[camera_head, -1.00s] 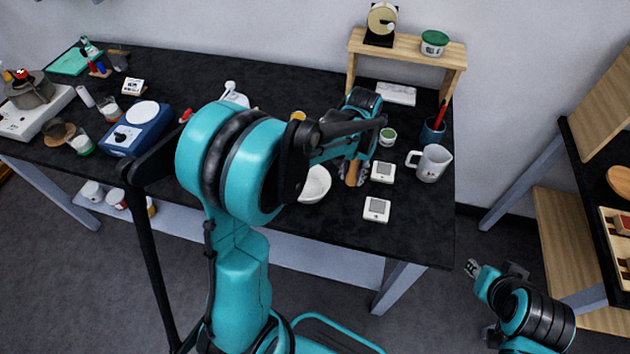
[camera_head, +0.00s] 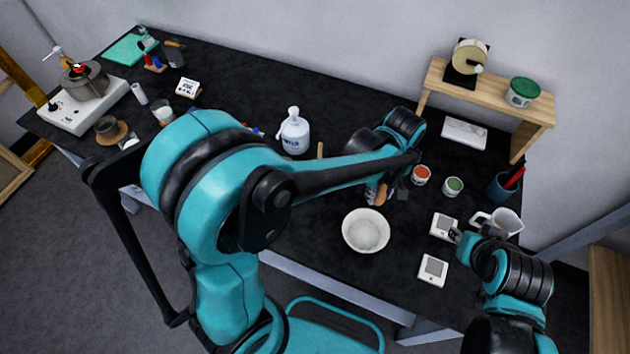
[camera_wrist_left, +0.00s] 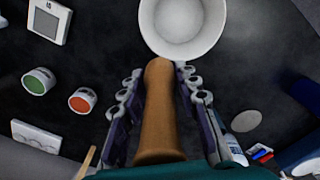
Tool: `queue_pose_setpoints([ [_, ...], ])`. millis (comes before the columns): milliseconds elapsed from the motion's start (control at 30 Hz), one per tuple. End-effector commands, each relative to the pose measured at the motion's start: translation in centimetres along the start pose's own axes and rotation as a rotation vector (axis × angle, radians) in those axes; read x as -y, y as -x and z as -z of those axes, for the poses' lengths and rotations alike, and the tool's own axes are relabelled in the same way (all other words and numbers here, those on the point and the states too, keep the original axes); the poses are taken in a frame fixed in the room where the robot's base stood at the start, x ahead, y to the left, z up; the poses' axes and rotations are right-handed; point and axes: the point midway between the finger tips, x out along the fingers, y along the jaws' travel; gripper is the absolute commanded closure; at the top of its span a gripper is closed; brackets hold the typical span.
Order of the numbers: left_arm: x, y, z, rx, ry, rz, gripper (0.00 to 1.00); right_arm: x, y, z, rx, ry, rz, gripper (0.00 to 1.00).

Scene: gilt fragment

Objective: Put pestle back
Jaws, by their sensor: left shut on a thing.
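The tan wooden pestle (camera_wrist_left: 160,115) lies lengthwise between the fingers of my left gripper (camera_wrist_left: 160,90), which is shut on it. In the head view my left gripper (camera_head: 380,195) is just behind and right of the white bowl (camera_head: 366,231), largely covered by its arm. The bowl, which looks like the mortar, appears empty. In the left wrist view the pestle's rounded end points toward the bowl (camera_wrist_left: 182,25), just short of its rim in the picture. My right gripper (camera_head: 460,237) is beside the white mug; its fingers are too small to judge.
Two white square devices (camera_head: 433,270) lie right of the bowl. Small red (camera_head: 421,175) and green (camera_head: 453,187) jars stand behind them. A white mug (camera_head: 503,221) is at the right edge. A wooden shelf (camera_head: 490,92) and a white bottle (camera_head: 294,131) stand farther back.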

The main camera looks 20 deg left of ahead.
Motion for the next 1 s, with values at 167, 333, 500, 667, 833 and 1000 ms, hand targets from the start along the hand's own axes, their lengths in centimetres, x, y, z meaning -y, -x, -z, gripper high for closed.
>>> queue_pose_setpoints([
  [167, 1.2, -1.2, 1.0, 0.000, 0.029, 0.000, 0.99, 0.0, -0.4, -0.3, 0.000, 0.000, 0.000, 0.69],
  [333, 3.9, -3.8, 4.1, 0.000, 0.031, 0.000, 0.99, 0.0, -1.3, -1.0, 0.000, 0.000, 0.000, 0.69],
  [500, 6.3, -5.9, 6.8, 0.000, 0.029, 0.000, 0.99, 0.0, -2.0, -1.5, 0.000, 0.000, 0.000, 0.69],
  [667, 7.5, -6.8, 8.1, 0.000, 0.025, 0.000, 0.99, 0.0, -2.3, -1.6, 0.000, 0.000, 0.000, 0.69],
  [833, 7.6, -7.9, 8.3, 0.000, 0.023, 0.000, 0.99, 0.0, -2.6, -1.9, 0.000, 0.000, 0.000, 0.69],
  [1000, 7.6, -10.6, 8.3, 0.000, 0.023, 0.000, 0.99, 0.0, -3.5, -2.5, 0.000, 0.000, 0.000, 0.69],
])
